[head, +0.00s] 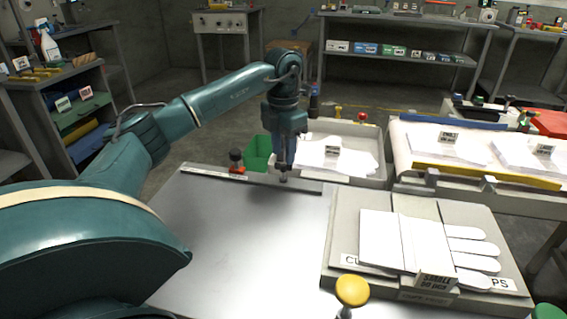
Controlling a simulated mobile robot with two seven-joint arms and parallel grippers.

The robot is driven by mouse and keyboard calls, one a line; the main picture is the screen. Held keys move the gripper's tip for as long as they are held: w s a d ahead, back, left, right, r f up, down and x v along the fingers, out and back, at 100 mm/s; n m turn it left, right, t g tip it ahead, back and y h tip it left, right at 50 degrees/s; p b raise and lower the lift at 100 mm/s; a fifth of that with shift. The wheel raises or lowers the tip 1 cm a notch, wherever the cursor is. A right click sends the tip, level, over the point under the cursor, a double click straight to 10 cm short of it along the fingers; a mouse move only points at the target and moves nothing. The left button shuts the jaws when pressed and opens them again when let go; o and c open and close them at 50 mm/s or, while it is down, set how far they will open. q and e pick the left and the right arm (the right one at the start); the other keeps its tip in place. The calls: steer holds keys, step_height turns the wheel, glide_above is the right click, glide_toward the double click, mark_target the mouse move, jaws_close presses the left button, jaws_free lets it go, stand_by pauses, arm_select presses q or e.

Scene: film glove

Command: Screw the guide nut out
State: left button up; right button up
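A black knob on an orange-red base (237,161) stands upright on the bar's left part, apart from the gripper. My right gripper is not in view.
The metal table (250,235) is bare in front of the bar. A grey board with white gloves (385,240) lies at the right, with a yellow knob (352,291) in front.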

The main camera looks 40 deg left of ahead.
mark_target(283, 165)
arm_select(q)
steer(key=shift+f, duration=1.65)
